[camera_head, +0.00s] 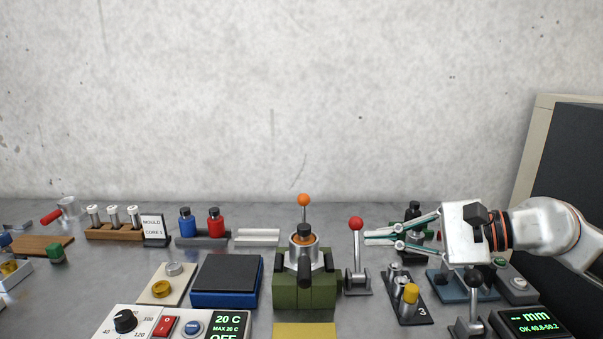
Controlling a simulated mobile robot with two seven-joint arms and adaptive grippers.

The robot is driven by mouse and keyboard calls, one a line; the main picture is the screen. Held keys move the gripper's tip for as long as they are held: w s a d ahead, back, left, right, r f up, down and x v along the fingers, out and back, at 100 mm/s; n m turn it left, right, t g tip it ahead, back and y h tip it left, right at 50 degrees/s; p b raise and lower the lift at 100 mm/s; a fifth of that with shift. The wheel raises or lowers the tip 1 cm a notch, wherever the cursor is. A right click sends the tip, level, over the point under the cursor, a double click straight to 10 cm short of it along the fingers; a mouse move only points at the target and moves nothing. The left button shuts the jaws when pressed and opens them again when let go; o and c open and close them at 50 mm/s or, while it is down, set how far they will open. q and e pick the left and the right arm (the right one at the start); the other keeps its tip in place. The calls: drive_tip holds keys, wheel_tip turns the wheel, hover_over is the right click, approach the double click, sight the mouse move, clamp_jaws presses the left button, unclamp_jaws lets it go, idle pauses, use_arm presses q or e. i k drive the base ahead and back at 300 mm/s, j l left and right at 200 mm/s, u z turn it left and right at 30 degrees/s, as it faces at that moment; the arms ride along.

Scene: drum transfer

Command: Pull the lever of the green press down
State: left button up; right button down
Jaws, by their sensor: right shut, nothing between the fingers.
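The green press (290,293) stands at the centre front, with a metal cylinder and a dark knob on its top. An upright lever (357,260) with a red ball (356,223) stands on a grey bracket close at its right. A rod with an orange ball (303,200) rises behind the press top; I cannot tell which rod belongs to the press. My right gripper (367,238) comes in from the right, shut and empty. Its fingertips are just right of the red-ball lever, slightly below the ball; contact cannot be told. My left gripper is out of view.
A blue-black scale-like block (226,277) stands left of the press. A yellow mat (304,331) is in front. Red and blue bottles (215,222) stand behind left.

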sight(356, 224)
drive_tip(key=k, duration=0.9)
